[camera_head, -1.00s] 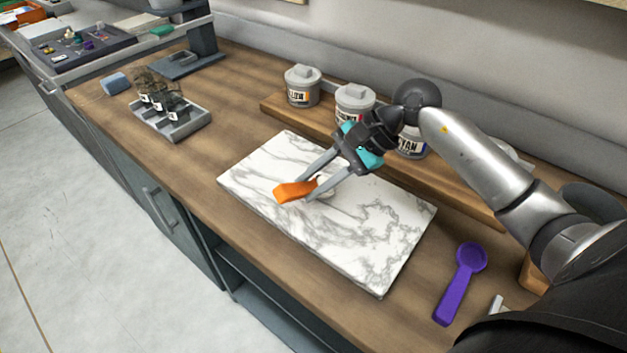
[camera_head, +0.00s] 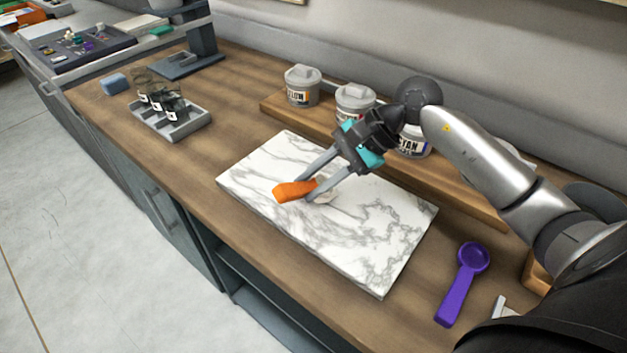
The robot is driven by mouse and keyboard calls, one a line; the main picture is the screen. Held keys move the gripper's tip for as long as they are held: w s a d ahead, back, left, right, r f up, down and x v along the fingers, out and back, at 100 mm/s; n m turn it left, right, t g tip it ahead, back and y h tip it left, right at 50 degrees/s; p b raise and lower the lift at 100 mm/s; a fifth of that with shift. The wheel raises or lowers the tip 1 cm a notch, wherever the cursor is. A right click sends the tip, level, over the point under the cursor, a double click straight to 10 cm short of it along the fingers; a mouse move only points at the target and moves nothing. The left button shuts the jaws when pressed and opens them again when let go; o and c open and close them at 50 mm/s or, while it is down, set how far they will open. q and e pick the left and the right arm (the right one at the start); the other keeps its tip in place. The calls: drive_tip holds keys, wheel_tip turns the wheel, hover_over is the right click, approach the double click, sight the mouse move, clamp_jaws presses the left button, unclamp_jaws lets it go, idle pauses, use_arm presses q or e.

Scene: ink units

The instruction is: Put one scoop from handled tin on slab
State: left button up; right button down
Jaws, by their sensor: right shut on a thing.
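The pale marbled slab (camera_head: 360,246) lies flat on the wooden bench in the middle. My right gripper (camera_head: 307,190) is over its far left part, shut on an orange-handled tool (camera_head: 291,192). A pale end of the tool shows partly behind the fingers. I cannot tell whether the tool touches the slab. A purple scoop (camera_head: 460,286) lies on the bench to the right of the slab. Lidded grey tins stand on the wooden riser: one at left (camera_head: 302,87), one in the middle (camera_head: 354,103), and one marked CYAN (camera_head: 412,142), partly behind my arm. My left gripper is out of view.
A grey tray (camera_head: 172,121) with small dark glass vessels stands at the bench's left. A blue block (camera_head: 115,83) lies near it, and a dark stand (camera_head: 190,62) is behind. The wooden riser (camera_head: 465,190) runs along the wall. Bare bench lies between tray and slab.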

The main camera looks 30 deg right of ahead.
drive_tip(key=shift+f+b, duration=0.1)
drive_tip(key=shift+b, duration=0.7)
idle(1.4)
drive_tip(key=shift+r+p, duration=1.15)
drive_tip(key=shift+r, duration=1.4)
